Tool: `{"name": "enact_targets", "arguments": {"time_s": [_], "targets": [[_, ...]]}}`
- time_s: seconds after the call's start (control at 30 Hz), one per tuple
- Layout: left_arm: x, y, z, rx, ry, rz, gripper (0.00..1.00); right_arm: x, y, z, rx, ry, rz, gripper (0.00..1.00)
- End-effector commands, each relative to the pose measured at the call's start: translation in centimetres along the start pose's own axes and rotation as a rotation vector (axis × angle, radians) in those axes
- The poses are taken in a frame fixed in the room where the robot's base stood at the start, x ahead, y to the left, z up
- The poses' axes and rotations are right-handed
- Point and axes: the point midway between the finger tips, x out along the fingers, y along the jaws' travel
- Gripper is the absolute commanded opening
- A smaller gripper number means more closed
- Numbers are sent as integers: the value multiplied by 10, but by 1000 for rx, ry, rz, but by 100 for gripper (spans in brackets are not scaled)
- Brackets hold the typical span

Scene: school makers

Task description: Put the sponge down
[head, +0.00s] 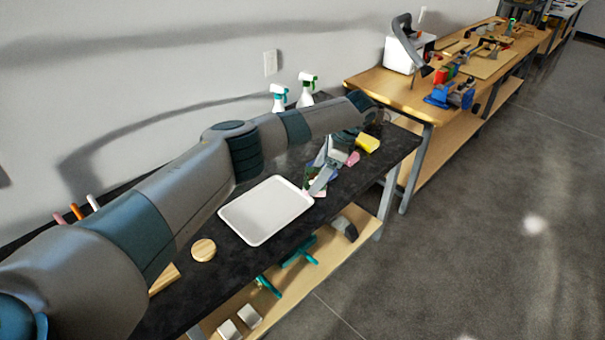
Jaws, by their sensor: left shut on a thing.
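My left gripper (319,181) is low over the black tabletop (225,272), just right of the white tray. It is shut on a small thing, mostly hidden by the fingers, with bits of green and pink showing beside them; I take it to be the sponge. I cannot tell whether it touches the table. A yellow block (368,143) and a pink block (352,158) lie behind and right of the gripper, apart from the fingers. My right gripper is not in view.
The white tray (262,237) lies empty left of the gripper. A round wooden disc (203,250) is near the tray. Two spray bottles (306,87) stand at the wall. A lower shelf (350,214) holds tools. A wooden workbench (400,93) stands beyond.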

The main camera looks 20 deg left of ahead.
Motion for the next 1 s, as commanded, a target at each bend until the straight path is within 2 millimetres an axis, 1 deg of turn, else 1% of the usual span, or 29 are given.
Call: {"name": "enact_targets", "arguments": {"time_s": [0.03,0.23,0.47,0.67,0.9,1.0], "targets": [[-2,10,-4,-52,0,20,59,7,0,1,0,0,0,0],[-13,57,-14,-271,2,116,59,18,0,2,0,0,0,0],[-16,113,-15,-510,2,219,59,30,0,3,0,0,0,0],[-13,166,-8,-714,4,307,59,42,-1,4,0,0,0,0],[-4,236,13,-962,4,413,59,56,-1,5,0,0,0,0],[-2,260,22,-1046,5,448,59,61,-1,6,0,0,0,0]]}}
